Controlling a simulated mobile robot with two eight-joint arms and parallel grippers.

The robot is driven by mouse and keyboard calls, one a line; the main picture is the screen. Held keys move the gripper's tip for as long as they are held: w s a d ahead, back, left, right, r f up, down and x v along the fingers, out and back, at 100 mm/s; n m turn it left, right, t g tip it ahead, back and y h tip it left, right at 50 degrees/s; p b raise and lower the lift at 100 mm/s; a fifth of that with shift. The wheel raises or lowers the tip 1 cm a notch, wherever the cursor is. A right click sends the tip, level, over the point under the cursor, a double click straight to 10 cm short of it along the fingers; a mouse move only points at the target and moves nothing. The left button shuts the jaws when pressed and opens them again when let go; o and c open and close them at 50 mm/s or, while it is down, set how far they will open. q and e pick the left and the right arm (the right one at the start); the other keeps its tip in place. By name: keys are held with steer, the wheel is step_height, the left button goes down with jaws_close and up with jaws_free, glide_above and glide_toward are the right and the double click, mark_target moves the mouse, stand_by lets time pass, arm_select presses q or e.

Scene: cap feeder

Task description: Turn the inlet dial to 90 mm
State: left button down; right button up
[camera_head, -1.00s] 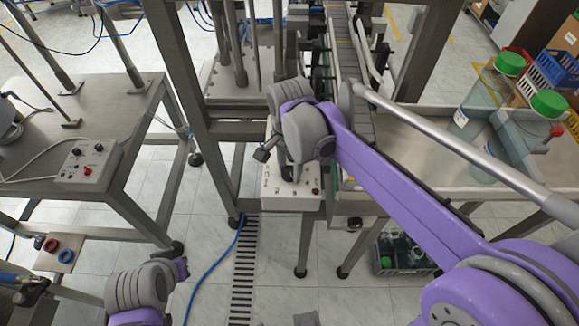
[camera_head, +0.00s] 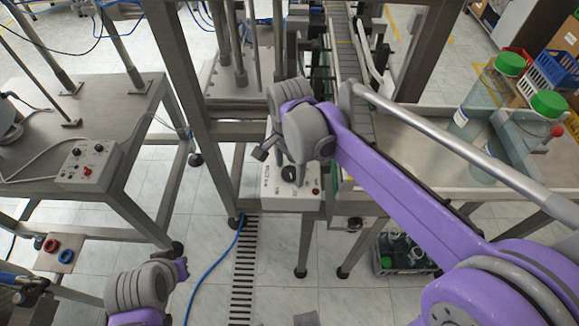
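A white control box (camera_head: 291,203) stands at the foot of the conveyor frame, in the middle of the head view. On its top are a black dial (camera_head: 289,174), dark markings and a red button (camera_head: 315,191). The dial's setting is too small to read. My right gripper (camera_head: 287,164) points down from the grey wrist just above the dial. The wrist partly covers the box's far side, and whether the fingers touch the dial is hard to tell. The finger spacing is not clear.
Steel frame posts rise just left and right of the box. A conveyor (camera_head: 358,88) runs behind it, with a metal tray (camera_head: 420,150) to the right. A second control box (camera_head: 89,166) sits on the left table (camera_head: 108,96). A crate of bottles (camera_head: 402,265) stands on the floor.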

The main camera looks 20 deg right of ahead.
mark_target(289, 172)
steer(key=shift+r, duration=0.1)
step_height(289, 172, up, 11)
steer(key=shift+f+p, duration=0.2)
steer(key=shift+p, duration=0.2)
stand_by(0.5)
